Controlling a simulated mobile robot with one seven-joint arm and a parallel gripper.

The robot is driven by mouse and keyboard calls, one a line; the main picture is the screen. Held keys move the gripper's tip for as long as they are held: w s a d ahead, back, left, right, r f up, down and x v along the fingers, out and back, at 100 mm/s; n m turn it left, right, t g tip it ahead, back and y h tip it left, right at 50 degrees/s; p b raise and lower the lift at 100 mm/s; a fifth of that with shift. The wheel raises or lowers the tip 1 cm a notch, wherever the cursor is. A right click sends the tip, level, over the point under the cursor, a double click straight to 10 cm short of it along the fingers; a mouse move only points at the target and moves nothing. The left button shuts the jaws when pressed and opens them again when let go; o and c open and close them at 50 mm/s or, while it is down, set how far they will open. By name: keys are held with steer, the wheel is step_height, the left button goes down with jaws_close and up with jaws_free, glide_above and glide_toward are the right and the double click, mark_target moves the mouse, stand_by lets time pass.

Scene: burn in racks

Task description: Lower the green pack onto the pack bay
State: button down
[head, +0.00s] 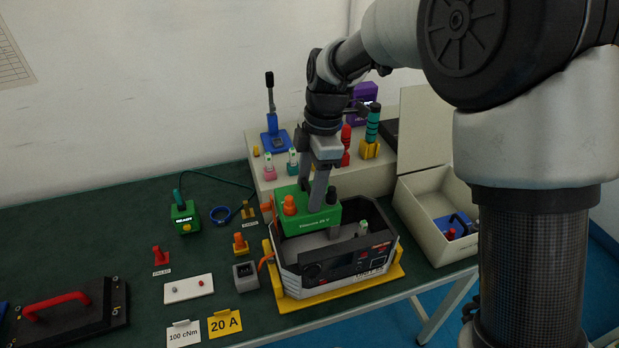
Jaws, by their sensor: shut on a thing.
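The green pack (293,222) has an orange knob and a dark knob on its top. It hangs level, as far as I can tell, over the back left part of an open grey and black unit (345,272). My gripper (317,202) is shut on the green pack from above. The pack bay appears to be the open recess (308,244) inside the unit. The pack's underside and any contact with the bay are hard to make out. The unit stands on a yellow base (325,298) near the table's front edge.
A beige box with a raised lid (425,208) stands right of the unit. A raised beige shelf (262,180) with coloured tools is behind. An orange block (240,243), a grey block (245,277) and a green device (185,217) lie left. The dark green table (130,225) has free room at left.

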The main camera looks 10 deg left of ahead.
step_height(320, 180, down, 16)
steer(key=b, duration=1)
steer(key=shift+f+b, duration=0.15)
steer(key=shift+b, duration=0.25)
stand_by(0.4)
steer(key=shift+w+f+b, duration=0.1)
steer(key=shift+f+b, duration=0.2)
steer(key=shift+f, duration=0.15)
stand_by(2.1)
